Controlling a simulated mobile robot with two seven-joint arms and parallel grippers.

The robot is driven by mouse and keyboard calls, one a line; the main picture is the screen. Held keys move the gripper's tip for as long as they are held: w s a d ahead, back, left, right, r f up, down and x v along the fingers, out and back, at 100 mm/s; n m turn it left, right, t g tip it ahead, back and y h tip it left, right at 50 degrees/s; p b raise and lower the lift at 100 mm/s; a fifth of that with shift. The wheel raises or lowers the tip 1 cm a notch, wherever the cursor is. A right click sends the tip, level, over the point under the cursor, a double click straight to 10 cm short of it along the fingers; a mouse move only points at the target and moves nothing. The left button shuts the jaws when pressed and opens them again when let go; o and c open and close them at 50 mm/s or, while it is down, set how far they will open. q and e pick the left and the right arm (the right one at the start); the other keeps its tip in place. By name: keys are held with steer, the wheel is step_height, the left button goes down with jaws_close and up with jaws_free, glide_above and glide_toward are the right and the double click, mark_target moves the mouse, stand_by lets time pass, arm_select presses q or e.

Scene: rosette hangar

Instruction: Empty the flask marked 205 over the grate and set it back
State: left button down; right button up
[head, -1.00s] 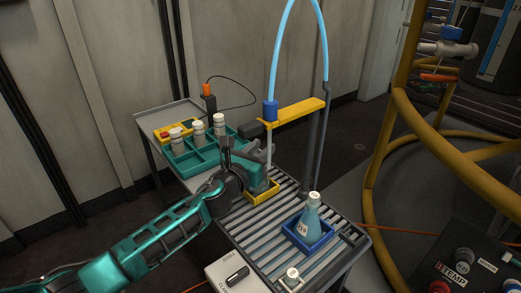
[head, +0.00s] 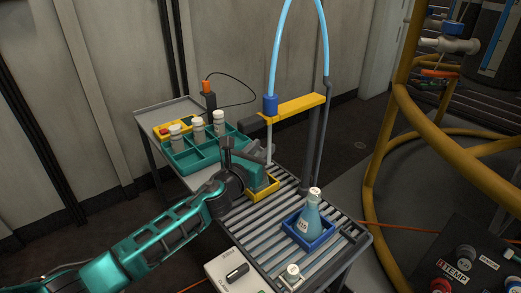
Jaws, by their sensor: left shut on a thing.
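My left gripper (head: 256,160) is at the yellow square holder (head: 263,193) on the slatted grate (head: 262,222). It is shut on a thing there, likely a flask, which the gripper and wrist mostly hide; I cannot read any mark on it. A second flask (head: 309,219), conical with blue liquid and a pale cap, stands upright in the blue square holder (head: 304,241) nearer to me. Its label is too small to read surely. My right gripper is not in view.
A yellow arm (head: 298,107) on a dark post, with a blue hose (head: 276,62), overhangs the grate. A teal rack (head: 193,163) with several white-capped bottles stands behind left. A small capped bottle (head: 292,276) and a switch box (head: 233,272) sit at the front.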

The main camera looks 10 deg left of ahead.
arm_select(q)
steer(key=shift+f, duration=0.3)
steer(key=c, duration=0.7)
jaws_free()
steer(key=shift+o, duration=0.3)
steer(key=o, duration=0.5)
